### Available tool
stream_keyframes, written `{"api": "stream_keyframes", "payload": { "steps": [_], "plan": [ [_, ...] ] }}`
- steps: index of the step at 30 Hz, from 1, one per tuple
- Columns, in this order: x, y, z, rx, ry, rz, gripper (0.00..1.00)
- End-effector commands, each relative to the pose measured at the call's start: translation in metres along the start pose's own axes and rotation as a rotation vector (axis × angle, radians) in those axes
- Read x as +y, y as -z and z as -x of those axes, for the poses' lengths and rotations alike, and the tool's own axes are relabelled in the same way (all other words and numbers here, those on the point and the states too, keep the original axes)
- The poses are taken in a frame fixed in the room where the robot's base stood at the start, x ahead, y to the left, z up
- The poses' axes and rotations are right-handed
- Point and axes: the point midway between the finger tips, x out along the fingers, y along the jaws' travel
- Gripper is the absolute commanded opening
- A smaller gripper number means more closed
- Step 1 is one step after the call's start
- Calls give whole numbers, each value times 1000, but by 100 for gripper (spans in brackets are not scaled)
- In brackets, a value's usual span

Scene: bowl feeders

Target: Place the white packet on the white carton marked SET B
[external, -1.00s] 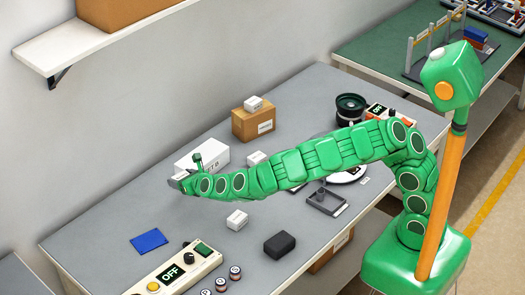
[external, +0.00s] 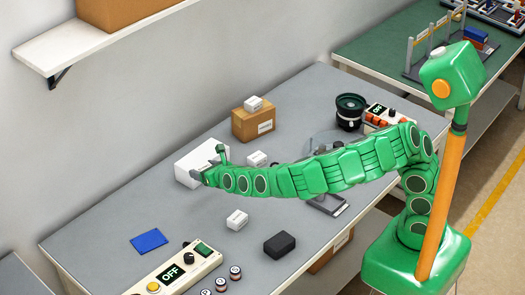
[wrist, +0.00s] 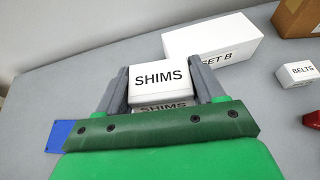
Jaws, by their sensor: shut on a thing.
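My gripper (wrist: 164,90) is shut on a white packet (wrist: 160,74) marked SHIMS, with one grey finger on each side of it. The white carton (wrist: 228,50) marked SET B lies beyond the packet, to its upper right in the wrist view; the packet covers part of its near left corner. In the external view the carton (external: 195,160) stands on the grey bench behind my gripper (external: 200,178). The packet cannot be made out against the carton there. Whether the packet touches the carton cannot be told.
A brown carton (external: 253,124) carries another white box (external: 253,103). A white box (external: 237,220), a black block (external: 279,244) and a blue sheet (external: 148,241) lie nearer the front, with bare bench between.

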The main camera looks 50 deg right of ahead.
Motion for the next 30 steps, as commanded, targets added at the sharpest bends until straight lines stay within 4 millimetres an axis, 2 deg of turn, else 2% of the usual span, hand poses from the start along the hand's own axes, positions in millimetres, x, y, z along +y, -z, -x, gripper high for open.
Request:
{"api": "stream_keyframes", "payload": {
  "steps": [3,9,12,15,20,30],
  "plan": [
    [-32,-22,-3,-8,54,-23,32],
    [-95,-52,-4,-7,156,-65,32],
    [-121,-63,-2,-4,195,-82,32],
    [-138,-70,0,-2,222,-96,32],
    [-149,-73,-2,2,239,-104,32],
    [-137,-70,-43,4,240,-104,32]
  ]
}}
